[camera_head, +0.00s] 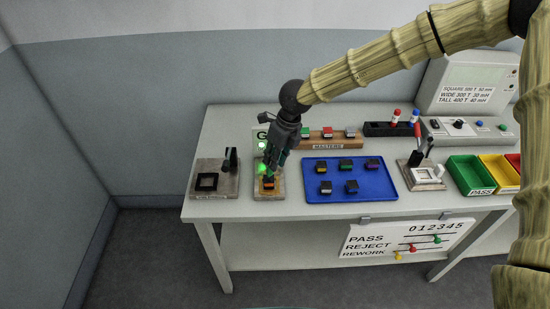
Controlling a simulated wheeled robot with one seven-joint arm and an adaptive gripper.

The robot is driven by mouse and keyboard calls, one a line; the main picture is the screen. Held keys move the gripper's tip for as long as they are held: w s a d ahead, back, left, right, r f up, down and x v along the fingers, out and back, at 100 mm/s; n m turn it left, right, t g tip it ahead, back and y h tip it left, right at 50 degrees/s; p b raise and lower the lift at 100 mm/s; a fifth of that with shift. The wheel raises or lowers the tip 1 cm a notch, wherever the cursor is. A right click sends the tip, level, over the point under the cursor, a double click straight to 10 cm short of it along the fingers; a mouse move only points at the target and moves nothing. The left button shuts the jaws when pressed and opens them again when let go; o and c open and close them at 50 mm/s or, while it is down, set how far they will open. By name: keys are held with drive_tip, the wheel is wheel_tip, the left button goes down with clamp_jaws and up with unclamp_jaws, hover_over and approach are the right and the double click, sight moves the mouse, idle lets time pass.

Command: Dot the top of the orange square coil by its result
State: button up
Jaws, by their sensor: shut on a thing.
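The orange square coil (268,184) sits at a small wooden-based station (277,194) at the front left of the table. My gripper (269,175) reaches down over it, shut, with its fingertips at the coil; the fingers hide part of the coil and of the station. A green light (262,168) glows beside the fingers. A marker with a red cap (396,116) and a marker with a blue cap (414,116) stand in a dark rack (380,129) at the back.
A blue tray (386,194) holds several coils. A base with a black square frame (207,182) stands left, and one with a white square (425,175) right. The MASTERS rack (328,146) is behind. Green (466,180) and yellow (497,172) bins stand at right.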

drive_tip(key=shift+f, duration=0.5)
idle(0.5)
drive_tip(key=shift+p, duration=0.3)
drive_tip(key=shift+c, duration=0.2)
idle(2.0)
drive_tip(key=shift+a+r+p+v, duration=0.1)
drive_tip(key=shift+a+p+v, duration=0.15)
drive_tip(key=shift+p+v, duration=0.9)
drive_tip(key=shift+a+r+p+v, duration=0.1)
drive_tip(key=shift+a+p+v, duration=0.2)
drive_tip(key=shift+p+v, duration=0.75)
drive_tip(key=shift+a+p+v, duration=0.25)
drive_tip(key=shift+p+v, duration=0.8)
drive_tip(key=shift+v, duration=0.15)
drive_tip(key=shift+f, duration=0.15)
